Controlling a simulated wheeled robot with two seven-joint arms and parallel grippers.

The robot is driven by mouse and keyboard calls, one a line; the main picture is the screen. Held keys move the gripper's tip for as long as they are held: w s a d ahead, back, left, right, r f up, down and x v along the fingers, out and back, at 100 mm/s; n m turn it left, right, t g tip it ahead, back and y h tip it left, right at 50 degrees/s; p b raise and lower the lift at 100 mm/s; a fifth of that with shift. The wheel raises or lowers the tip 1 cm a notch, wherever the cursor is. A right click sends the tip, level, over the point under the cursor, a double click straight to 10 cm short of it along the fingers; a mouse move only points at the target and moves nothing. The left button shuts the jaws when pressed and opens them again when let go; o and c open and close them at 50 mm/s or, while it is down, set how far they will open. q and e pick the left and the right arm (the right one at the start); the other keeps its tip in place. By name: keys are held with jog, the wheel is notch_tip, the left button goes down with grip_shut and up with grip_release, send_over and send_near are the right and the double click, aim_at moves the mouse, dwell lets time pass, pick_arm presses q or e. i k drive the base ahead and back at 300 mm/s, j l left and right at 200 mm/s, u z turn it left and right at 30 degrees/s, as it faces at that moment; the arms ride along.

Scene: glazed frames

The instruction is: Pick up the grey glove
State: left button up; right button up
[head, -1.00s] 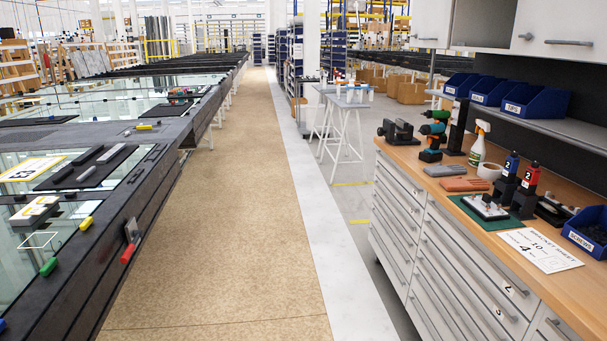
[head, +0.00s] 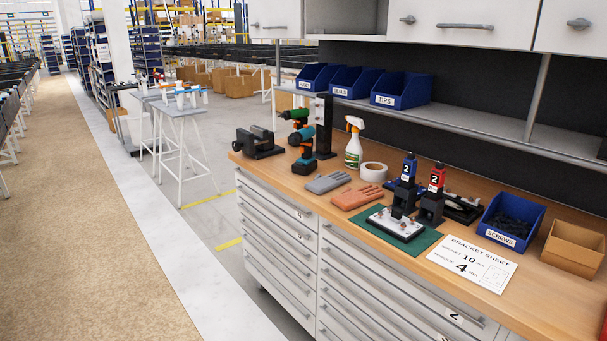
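The grey glove (head: 328,182) lies flat on the wooden top of the workbench (head: 545,306), near its front edge. An orange glove (head: 357,197) lies just to its right and nearer, apart from it by a narrow gap. Neither of my grippers shows in the head view.
Behind the gloves stand two drills (head: 303,150), a spray bottle (head: 354,143) and a tape roll (head: 373,172). A vise (head: 258,143) is at the left end. A green mat (head: 376,231) with a fixture lies right. The aisle floor (head: 90,230) is clear.

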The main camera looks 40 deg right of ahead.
aim_at(321, 185)
jog(key=i+z, duration=0.25)
jog(key=i, duration=0.2)
jog(key=i+j+z, duration=0.25)
jog(key=i, duration=0.2)
jog(key=i+j+z, duration=0.25)
jog(key=i, duration=0.2)
jog(key=i+j+z, duration=0.2)
jog(key=z, duration=0.2)
jog(key=i+j+z, duration=0.55)
jog(key=j+z, duration=0.2)
jog(key=i+j+z, duration=0.15)
jog(key=j+z, duration=0.25)
jog(key=i+j+z, duration=0.1)
jog(key=j+z, duration=0.25)
jog(key=j, duration=0.45)
jog(key=j+z, duration=0.4)
jog(key=j, duration=0.4)
jog(key=i, duration=0.05)
